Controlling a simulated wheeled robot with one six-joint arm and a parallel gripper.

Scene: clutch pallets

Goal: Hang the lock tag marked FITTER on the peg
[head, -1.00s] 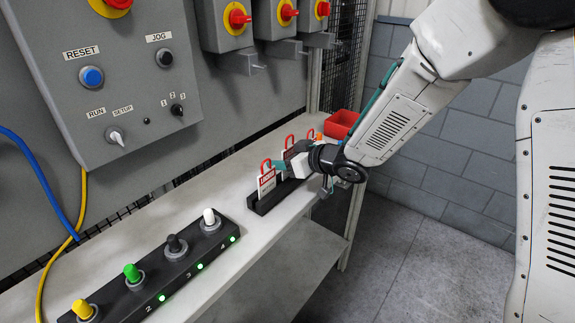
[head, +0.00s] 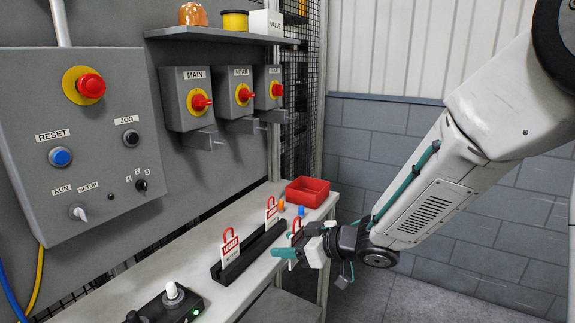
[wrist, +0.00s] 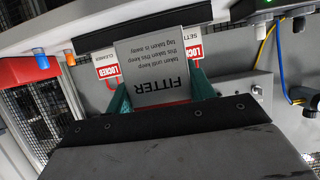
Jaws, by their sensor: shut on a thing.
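The FITTER tag (wrist: 163,75) is a pale plate with dark lettering, upside down in the wrist view. My gripper (wrist: 160,88) is shut on it, with a teal finger at each side. In the head view my gripper (head: 290,246) holds this tag, with its red shackle up, at the right front side of the dark rack (head: 237,268). The tag is partly covered by the gripper there. Grey brackets with small pegs (head: 217,143) stick out below the MAIN, NEAR and third switches. No tag hangs on them.
Two other red-shackled tags stand in the rack, one nearer (head: 230,248) and one farther (head: 271,213). A red bin (head: 307,192) stands at the bench's far end, with small orange and blue items beside it. A button strip (head: 172,300) lies at the near end.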

